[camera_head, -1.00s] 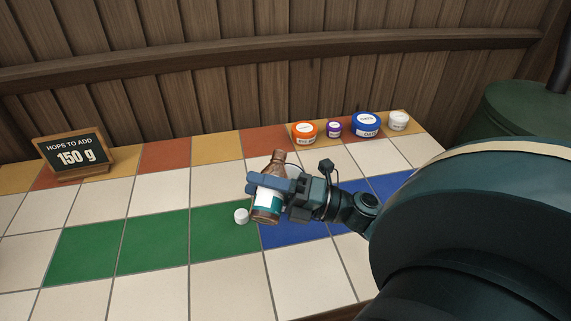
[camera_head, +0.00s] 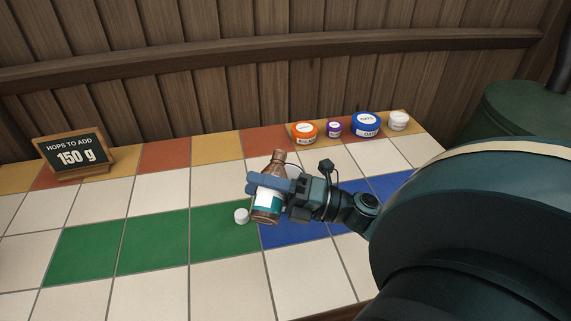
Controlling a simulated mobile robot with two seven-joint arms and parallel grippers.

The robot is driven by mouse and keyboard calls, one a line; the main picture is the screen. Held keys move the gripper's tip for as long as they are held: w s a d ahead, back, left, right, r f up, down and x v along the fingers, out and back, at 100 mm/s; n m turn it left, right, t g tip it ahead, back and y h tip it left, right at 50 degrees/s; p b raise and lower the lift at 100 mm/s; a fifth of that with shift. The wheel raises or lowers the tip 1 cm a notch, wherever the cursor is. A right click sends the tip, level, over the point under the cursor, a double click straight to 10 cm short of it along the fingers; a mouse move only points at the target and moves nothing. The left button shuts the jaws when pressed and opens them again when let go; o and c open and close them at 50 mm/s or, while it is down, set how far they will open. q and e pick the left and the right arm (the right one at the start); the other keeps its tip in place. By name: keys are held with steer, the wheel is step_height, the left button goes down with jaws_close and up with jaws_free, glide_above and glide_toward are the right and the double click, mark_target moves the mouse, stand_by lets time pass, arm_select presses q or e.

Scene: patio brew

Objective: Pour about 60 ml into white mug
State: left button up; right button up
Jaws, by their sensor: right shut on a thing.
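My right gripper (camera_head: 270,186) is shut on a brown bottle (camera_head: 277,160) with a white and teal label. The bottle is nearly upright with a slight tilt, its neck up, above the tiled counter near the border of the green and blue tiles. Its mouth looks uncapped, though it is small in the picture. A small white round thing (camera_head: 241,216) stands on the counter just left of the bottle's base; I cannot tell whether it is the white mug or a cap. My left gripper is not in view.
Orange (camera_head: 305,133), purple (camera_head: 334,129), blue (camera_head: 367,125) and white (camera_head: 398,121) containers stand along the counter's back edge. A sign (camera_head: 75,158) reading "HOPS TO ADD 150 g" stands at back left.

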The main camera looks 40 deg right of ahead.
stand_by(0.7)
steer(key=shift+r+n, duration=0.1)
steer(key=shift+n, duration=0.3)
steer(key=shift+w+d+n+g, duration=0.15)
steer(key=shift+d+n+g, duration=0.15)
steer(key=shift+n, duration=0.7)
steer(key=n, duration=0.1)
steer(key=n+p, duration=0.1)
steer(key=n+g, duration=0.1)
steer(key=shift+w+d+r+y, duration=0.15)
steer(key=shift+w+d+y, duration=0.1)
steer(key=shift+d+y, duration=0.15)
steer(key=shift+r+n+p, duration=0.1)
steer(key=shift+n+p, duration=0.4)
steer(key=shift+n, duration=0.3)
steer(key=shift+s+a+n+g+p, duration=0.15)
steer(key=shift+n+g+p, duration=0.25)
steer(key=shift+n, duration=0.4)
steer(key=n, duration=0.1)
steer(key=f+n+g, duration=0.1)
steer(key=n, duration=0.1)
steer(key=a+f+n, duration=0.1)
steer(key=shift+s, duration=0.25)
steer(key=shift+s+f+n+g+b, duration=0.1)
steer(key=shift+f+n+g+b, duration=0.2)
steer(key=shift+f+n, duration=0.25)
steer(key=shift+a+f+n+h, duration=0.1)
steer(key=shift+f+n+h, duration=0.2)
steer(key=shift+n, duration=0.25)
